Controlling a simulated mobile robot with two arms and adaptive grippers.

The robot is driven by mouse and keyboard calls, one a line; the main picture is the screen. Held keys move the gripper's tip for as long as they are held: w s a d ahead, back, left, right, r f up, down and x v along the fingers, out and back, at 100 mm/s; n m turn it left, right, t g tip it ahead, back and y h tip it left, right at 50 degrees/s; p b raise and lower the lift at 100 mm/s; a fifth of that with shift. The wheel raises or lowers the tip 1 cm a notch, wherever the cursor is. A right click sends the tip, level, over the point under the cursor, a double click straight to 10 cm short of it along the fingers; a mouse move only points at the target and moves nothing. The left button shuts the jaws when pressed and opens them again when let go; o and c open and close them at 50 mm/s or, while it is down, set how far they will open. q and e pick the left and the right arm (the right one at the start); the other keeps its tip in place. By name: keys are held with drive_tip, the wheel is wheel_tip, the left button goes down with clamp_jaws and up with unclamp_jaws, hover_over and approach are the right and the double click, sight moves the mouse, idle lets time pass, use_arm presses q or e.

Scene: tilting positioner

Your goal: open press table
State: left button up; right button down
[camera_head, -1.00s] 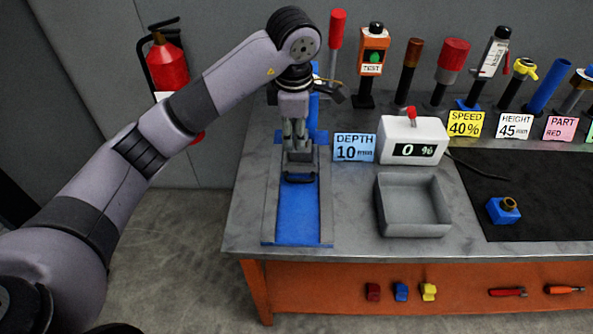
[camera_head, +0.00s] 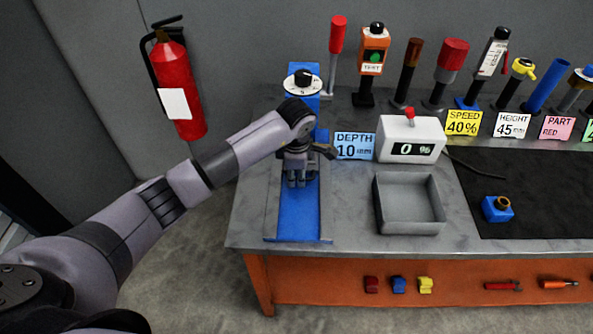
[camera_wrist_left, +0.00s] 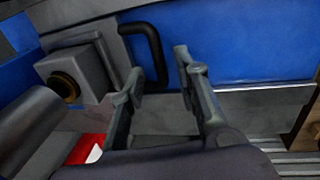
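The press's blue bed (camera_head: 298,218) runs toward the front of the bench between grey rails at the left. In the left wrist view, a black bar handle (camera_wrist_left: 154,38) is fixed to a grey block (camera_wrist_left: 112,45) beside the blue surface (camera_wrist_left: 225,40). My left gripper (camera_head: 298,182) is low over the bed and hides the block and handle in the head view. In the wrist view its two fingers (camera_wrist_left: 163,66) are apart, with the handle's lower end seen between them. I cannot tell whether they touch it. My right gripper is not in view.
The blue press column carries a white dial (camera_head: 304,83) behind my wrist. A grey tray (camera_head: 410,228), the DEPTH card (camera_head: 354,146) and a white readout box showing 0 % (camera_head: 412,139) stand right of the bed. The front part of the bed is clear.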

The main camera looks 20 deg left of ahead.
use_arm(q)
drive_tip(key=shift+f, duration=0.2)
drive_tip(key=shift+c, duration=0.2)
clamp_jaws()
idle(0.6)
